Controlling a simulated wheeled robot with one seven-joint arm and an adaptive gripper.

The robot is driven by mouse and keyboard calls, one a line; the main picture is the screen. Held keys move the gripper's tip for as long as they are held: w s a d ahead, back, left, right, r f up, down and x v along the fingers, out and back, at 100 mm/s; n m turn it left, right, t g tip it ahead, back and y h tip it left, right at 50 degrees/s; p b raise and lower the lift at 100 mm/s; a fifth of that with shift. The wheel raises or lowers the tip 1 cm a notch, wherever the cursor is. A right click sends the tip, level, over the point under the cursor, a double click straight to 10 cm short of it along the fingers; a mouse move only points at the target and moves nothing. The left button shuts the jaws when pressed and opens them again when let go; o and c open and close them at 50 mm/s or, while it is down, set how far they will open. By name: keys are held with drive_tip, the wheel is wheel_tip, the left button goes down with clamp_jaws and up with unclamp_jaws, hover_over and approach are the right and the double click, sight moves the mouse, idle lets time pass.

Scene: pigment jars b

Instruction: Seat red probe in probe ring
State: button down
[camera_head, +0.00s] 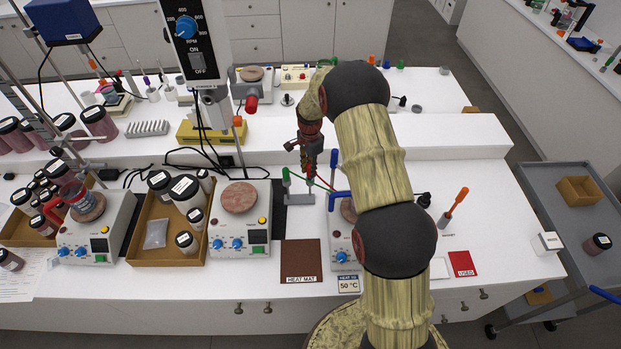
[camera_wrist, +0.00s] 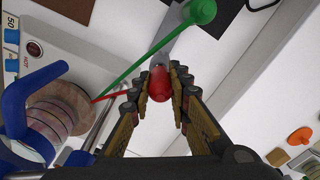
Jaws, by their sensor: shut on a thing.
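My gripper (camera_head: 309,168) points down above the bench, just left of a hotplate (camera_head: 342,240) partly hidden by my arm. In the wrist view, my gripper (camera_wrist: 160,82) is shut on the rounded red end of the red probe (camera_wrist: 159,86). A thin red rod (camera_wrist: 112,94) runs left from near it toward the hotplate; I cannot tell whether it belongs to the probe. A green rod with a round green end (camera_wrist: 203,11) lies beside the probe. A blue fitting (camera_wrist: 14,112) stands by the hotplate. I cannot make out the probe ring clearly.
A brown heat mat (camera_head: 302,260) lies in front of my gripper. Another hotplate (camera_head: 240,240) stands to the left, beside a cardboard tray (camera_head: 150,236) of jars. An orange-handled tool (camera_head: 455,204) stands at the right. A grey stand base (camera_head: 299,199) is below my gripper.

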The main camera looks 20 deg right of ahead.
wheel_tip(320, 180, up, 16)
drive_tip(key=p, duration=0.6)
drive_tip(key=shift+r, duration=0.2)
idle(1.7)
